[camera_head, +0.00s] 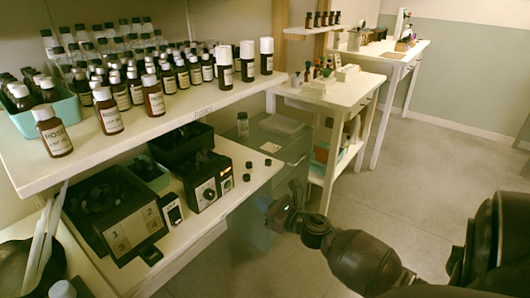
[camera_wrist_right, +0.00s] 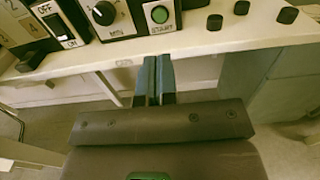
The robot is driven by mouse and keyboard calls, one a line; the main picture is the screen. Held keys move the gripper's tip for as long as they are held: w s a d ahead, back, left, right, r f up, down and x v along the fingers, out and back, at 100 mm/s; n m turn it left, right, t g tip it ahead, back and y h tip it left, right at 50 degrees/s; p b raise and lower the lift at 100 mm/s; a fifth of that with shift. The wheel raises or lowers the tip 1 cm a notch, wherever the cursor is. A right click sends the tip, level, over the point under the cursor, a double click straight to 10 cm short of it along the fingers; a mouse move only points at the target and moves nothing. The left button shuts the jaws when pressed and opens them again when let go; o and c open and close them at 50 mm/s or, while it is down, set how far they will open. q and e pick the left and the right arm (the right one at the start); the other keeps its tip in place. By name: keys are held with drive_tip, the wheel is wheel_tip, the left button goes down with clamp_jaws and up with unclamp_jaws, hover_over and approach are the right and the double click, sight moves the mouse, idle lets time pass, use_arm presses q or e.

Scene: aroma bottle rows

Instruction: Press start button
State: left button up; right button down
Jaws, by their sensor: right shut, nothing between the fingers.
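The green start button (camera_wrist_right: 159,14) sits on a plate labelled START in the wrist view. In the head view the button (camera_head: 224,187) is on the front of a black device (camera_head: 203,170), right of its dial (camera_head: 207,194). My right gripper (camera_head: 272,208) is in front of the shelf edge, to the right of and below the button in the head view. In the wrist view its fingers (camera_wrist_right: 153,64) are shut and empty, pointing towards the shelf edge just below the START plate, apart from the button. My left gripper is not in view.
The device stands on the lower shelf (camera_head: 262,176). An OFF/ON switch (camera_wrist_right: 66,33) and a numbered box (camera_head: 120,225) are to its left. Several small black caps (camera_head: 247,177) lie to its right. The upper shelf (camera_head: 190,120) carries rows of bottles. Open floor (camera_head: 410,190) lies right.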

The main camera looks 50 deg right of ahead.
sight(229, 183)
drive_tip(key=w, duration=0.8)
drive_tip(key=shift+w+a+b, duration=0.3)
drive_tip(key=shift+a, duration=0.05)
drive_tip(key=shift+w+a, duration=0.1)
drive_tip(key=shift+w, duration=0.85)
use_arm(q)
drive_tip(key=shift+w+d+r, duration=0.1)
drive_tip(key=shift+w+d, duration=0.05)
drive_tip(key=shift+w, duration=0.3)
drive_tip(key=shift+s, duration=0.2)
use_arm(e)
drive_tip(key=shift+w, duration=0.5)
drive_tip(key=shift+w+r+b, duration=0.15)
drive_tip(key=shift+b, duration=0.15)
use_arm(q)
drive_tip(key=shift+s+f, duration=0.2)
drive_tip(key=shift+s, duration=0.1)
use_arm(e)
drive_tip(key=shift+r, duration=0.25)
